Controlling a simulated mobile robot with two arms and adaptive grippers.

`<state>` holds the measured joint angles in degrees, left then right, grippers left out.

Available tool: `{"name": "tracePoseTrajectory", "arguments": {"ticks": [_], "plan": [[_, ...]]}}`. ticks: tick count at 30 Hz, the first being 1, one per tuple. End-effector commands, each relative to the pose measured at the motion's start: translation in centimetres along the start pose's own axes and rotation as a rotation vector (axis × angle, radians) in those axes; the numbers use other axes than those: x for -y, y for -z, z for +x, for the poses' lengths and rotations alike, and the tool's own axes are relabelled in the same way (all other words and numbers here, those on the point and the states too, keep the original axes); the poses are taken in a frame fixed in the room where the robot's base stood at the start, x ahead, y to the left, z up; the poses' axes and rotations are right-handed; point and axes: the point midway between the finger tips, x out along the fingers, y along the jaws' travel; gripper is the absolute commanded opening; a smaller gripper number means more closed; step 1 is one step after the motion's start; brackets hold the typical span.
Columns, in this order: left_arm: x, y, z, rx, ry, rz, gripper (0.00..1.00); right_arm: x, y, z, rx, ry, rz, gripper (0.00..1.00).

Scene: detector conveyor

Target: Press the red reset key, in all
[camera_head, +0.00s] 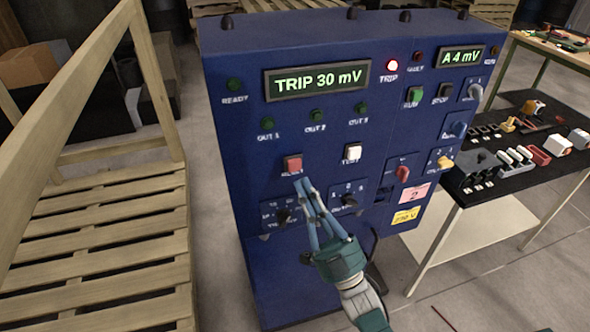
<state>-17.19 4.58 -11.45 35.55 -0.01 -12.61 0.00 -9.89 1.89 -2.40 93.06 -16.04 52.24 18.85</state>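The label under the red key is partly covered by my fingertips. My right gripper (304,185) reaches up from the lower right, with its blue-grey fingers brought together at the tips and nothing seen between them. The tips show just below the red key; how far they are from the panel I cannot tell. My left gripper is out of view.
Rotary knobs (349,200) sit below the keys.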

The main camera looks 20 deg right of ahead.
Motion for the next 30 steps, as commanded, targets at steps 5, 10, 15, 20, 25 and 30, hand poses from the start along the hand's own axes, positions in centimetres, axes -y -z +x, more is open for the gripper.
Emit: {"name": "tracePoseTrajectory", "arguments": {"ticks": [5,10,15,20,25,30], "plan": [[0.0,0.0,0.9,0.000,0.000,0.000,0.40,-0.5,-1.3,1.2,-0.001,0.000,0.001,0.00],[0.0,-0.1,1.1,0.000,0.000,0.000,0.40,-0.7,-1.8,1.8,0.000,-0.001,0.001,0.00],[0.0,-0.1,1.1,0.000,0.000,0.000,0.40,-0.7,-1.8,1.9,0.001,-0.001,0.001,0.00],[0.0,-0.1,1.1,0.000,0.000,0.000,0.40,-0.7,-1.8,1.9,0.001,0.000,0.001,0.00],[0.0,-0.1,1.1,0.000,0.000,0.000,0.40,-0.7,-1.8,1.8,0.001,0.000,0.001,0.00],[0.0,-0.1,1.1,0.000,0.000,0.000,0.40,-0.7,-1.8,1.8,0.001,0.000,0.001,0.00]]}}
